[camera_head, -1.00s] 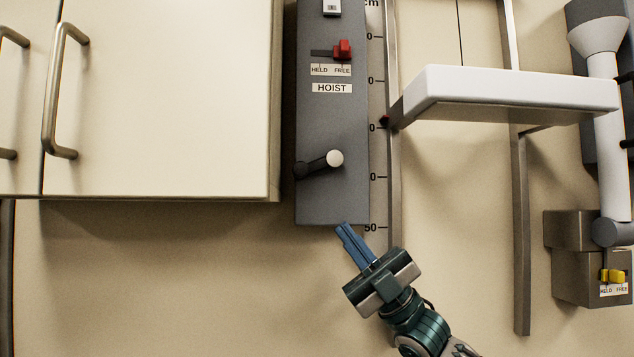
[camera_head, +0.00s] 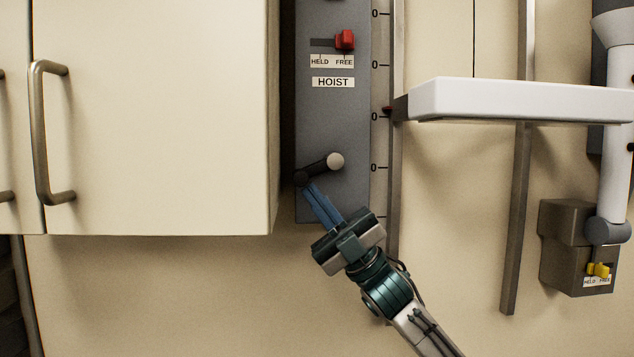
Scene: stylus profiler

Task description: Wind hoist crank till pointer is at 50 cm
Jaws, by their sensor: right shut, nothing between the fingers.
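The hoist crank (camera_head: 319,169) is on the grey hoist panel (camera_head: 335,120). It has a dark end at lower left and a pale round end at upper right. My right gripper (camera_head: 308,187) is shut and empty, its blue fingertips at or just below the dark end; I cannot tell whether they touch. The scale numbers are partly hidden. The red hoist slider (camera_head: 345,40) is at the FREE side. My left gripper is not in view.
A cream cabinet (camera_head: 150,120) with a bar handle (camera_head: 40,135) stands left of the panel. Further right is a grey box (camera_head: 570,245) with a yellow slider (camera_head: 598,269).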

